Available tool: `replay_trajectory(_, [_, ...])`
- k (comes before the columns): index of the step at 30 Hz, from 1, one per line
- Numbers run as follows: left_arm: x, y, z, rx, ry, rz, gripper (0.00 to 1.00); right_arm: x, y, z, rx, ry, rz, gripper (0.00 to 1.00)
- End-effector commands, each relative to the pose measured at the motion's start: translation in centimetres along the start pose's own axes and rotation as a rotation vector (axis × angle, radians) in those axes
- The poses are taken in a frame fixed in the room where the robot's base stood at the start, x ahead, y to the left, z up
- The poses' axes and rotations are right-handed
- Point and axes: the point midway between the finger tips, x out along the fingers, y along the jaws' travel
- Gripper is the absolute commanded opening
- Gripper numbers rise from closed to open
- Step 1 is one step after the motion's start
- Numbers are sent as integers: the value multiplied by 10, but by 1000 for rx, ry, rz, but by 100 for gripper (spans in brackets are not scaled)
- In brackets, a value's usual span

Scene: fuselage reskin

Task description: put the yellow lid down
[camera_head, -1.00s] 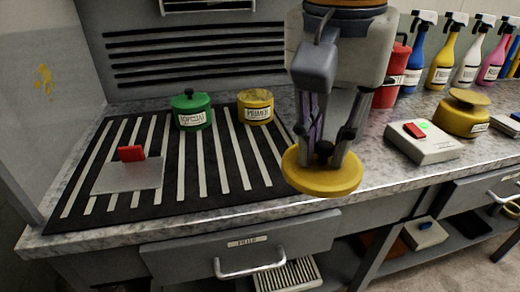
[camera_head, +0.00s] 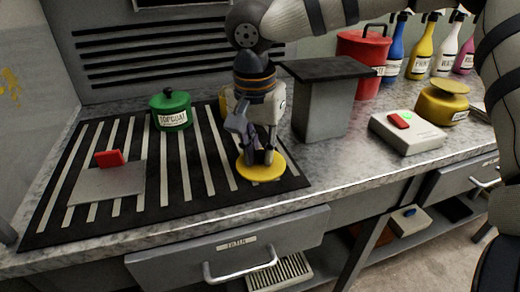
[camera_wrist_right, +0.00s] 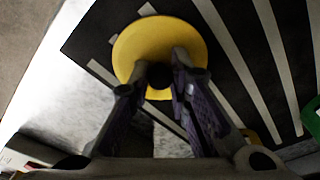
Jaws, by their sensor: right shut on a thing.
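The yellow lid (camera_head: 262,167) is a flat disc with a dark knob. My right gripper (camera_head: 260,152) points down and is shut on that knob. The lid is at the right end of the black-and-white striped mat (camera_head: 205,200), very low. I cannot tell whether it touches the mat. In the right wrist view the lid (camera_wrist_right: 160,45) lies flat beyond the fingers (camera_wrist_right: 160,78), with striped mat around it. The yellow pot (camera_head: 225,104) is mostly hidden behind my right gripper. My left gripper is not in view.
A green pot (camera_head: 171,110) stands on the mat, left of the gripper. A grey plate with a red handle (camera_head: 109,158) lies at the mat's left. A grey stand (camera_head: 322,105), a white box (camera_head: 406,133) and a red can (camera_head: 362,62) are to the right. The mat's front middle is clear.

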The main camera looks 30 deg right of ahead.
Motion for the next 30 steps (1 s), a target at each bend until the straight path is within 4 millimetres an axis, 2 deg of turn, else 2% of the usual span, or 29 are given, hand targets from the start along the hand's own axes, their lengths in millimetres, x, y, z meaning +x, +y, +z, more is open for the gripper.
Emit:
replay_trajectory(10, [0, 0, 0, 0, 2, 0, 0, 4, 0, 1, 0, 1, -1, 0])
replay_trajectory(11, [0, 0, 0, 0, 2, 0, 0, 4, 0, 1, 0, 1, -1, 22])
replay_trajectory(13, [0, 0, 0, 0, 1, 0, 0, 4, 0, 1, 0, 1, -1, 38])
replay_trajectory(23, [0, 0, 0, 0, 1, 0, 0, 1, 0, 0, 0, 1, -2, 38])
replay_trajectory(26, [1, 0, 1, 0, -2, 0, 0, -14, -1, 0, 2, 2, -5, 38])
replay_trajectory(30, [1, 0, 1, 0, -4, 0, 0, -54, -1, 0, 2, 3, -7, 38])
